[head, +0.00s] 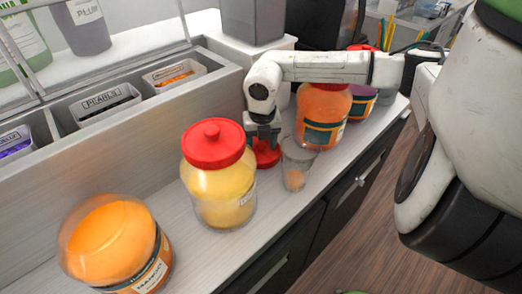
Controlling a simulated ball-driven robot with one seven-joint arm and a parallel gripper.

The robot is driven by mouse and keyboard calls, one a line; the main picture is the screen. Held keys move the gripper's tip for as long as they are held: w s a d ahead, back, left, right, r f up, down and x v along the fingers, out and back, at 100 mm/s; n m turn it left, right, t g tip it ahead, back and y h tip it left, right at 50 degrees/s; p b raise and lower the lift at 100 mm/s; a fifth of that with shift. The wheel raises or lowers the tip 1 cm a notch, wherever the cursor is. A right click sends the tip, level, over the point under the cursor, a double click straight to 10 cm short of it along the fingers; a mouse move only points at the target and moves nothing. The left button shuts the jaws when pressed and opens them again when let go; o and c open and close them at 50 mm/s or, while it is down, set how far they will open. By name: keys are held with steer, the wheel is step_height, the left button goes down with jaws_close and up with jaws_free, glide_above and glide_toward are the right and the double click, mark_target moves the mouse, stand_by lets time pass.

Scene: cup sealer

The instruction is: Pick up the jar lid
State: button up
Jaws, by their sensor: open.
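A loose red jar lid (266,157) lies on the counter behind and right of the yellow jar, partly hidden by it and by my gripper. My gripper (262,142) points down at the lid, with its fingertips close over it; whether they touch it cannot be told. The gripper is open. The mango jar (108,242) at the lower left shows orange contents and has no lid on it.
A clear cup (296,165) stands right beside the loose lid. An orange jar (323,112) and another red-lidded jar stand behind it, near my arm. Bins of toppings (105,104) line the raised back ledge. The counter (183,255) is bare between the mango and yellow jars.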

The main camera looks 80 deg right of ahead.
steer(key=c, duration=1.1)
